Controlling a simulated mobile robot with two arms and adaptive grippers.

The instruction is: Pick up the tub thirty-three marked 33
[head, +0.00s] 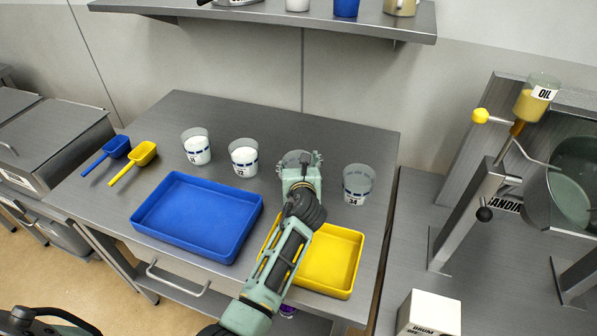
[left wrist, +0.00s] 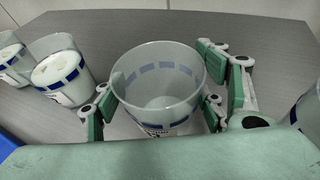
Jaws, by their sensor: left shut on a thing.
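My left gripper (head: 299,164) reaches over the metal table and is shut on a clear tub with a blue dashed band. In the left wrist view this tub (left wrist: 158,92) stands upright between the fingers (left wrist: 156,108) and looks empty. Its label is mostly hidden and unreadable, but it sits in the row between the tub marked 32 (head: 243,157) and the tub marked 34 (head: 357,184). In the head view the gripper covers most of it. I cannot tell whether it touches the table. My right gripper is not in view.
Another tub (head: 196,146) with white contents stands left of tub 32. A blue tray (head: 197,250) and a yellow tray (head: 347,262) lie in front. Blue (head: 107,153) and yellow (head: 134,162) scoops lie at left. A shelf (head: 300,22) hangs behind; a machine with an oil cup (head: 537,98) stands right.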

